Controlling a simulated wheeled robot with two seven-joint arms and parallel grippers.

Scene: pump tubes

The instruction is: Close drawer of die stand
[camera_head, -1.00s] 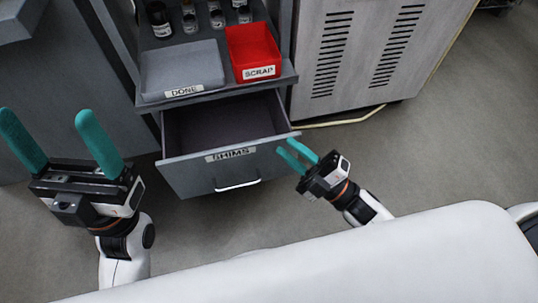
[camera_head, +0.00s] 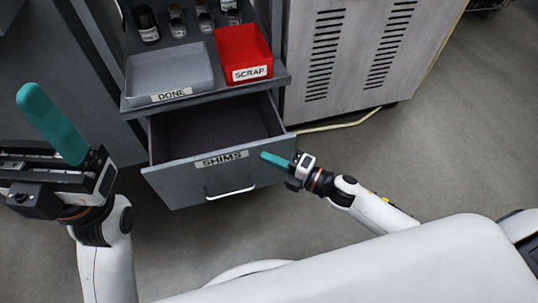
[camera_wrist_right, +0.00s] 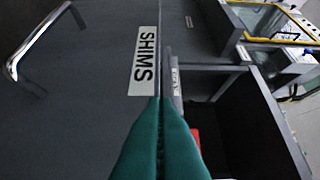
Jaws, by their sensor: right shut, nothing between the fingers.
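The grey drawer (camera_head: 178,183) of the die stand (camera_head: 131,111) is pulled open, with its dark inside showing and looking empty. Its front carries a SHIMS label (camera_head: 222,159) and a silver handle (camera_head: 231,193). My right gripper (camera_head: 265,156) is shut and empty at the right part of the drawer front, beside the label. In the right wrist view its teal fingers (camera_wrist_right: 160,106) lie together near the label (camera_wrist_right: 143,61) and the front's upper edge; I cannot tell whether they touch. My left gripper (camera_head: 55,126) is open at the left, partly out of frame.
A grey DONE tray (camera_head: 168,72) and a red SCRAP bin (camera_head: 241,50) stand on the shelf above the drawer, with several bottles (camera_head: 178,22) behind. A vented grey cabinet (camera_head: 346,60) is at the right. The floor (camera_head: 440,150) at right is clear.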

